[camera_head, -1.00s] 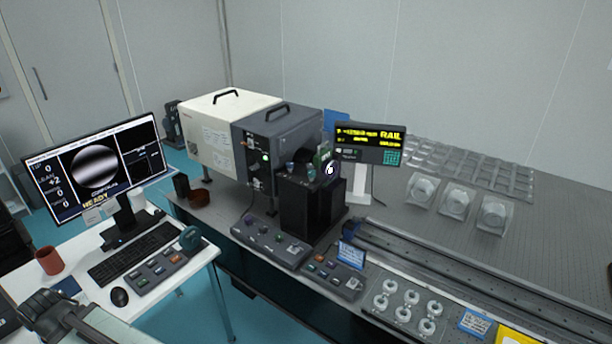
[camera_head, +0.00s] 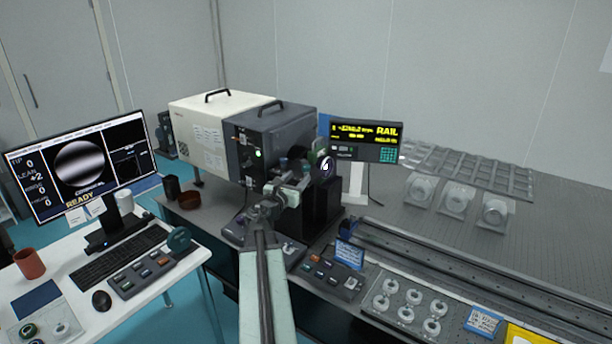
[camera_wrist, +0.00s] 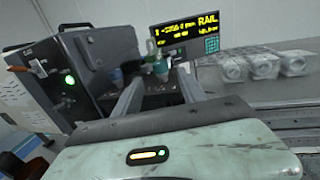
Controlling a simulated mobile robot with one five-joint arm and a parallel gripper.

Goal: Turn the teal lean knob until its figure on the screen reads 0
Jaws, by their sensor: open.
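The teal lean knob (camera_wrist: 161,68) shows in the wrist view on the front of a dark mount, between and just beyond my fingertips. My gripper (camera_wrist: 159,80) is open, a finger on either side of the knob's line; I cannot tell whether either touches it. A blue knob (camera_wrist: 115,76) sits to the left, outside the left finger. In the head view my gripper (camera_head: 288,190) is in front of the mount and hides much of the knobs. The monitor (camera_head: 85,165) at the left shows TIP 0, LEAN +2 and READY, beside a round striped picture.
A grey and cream instrument box (camera_head: 275,140) stands just left of the mount. A yellow-lettered RAIL display (camera_head: 366,140) stands behind right. A button panel (camera_head: 330,275) and a long rail (camera_head: 430,265) lie to the right. Lens holders (camera_head: 456,200) stand farther back.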

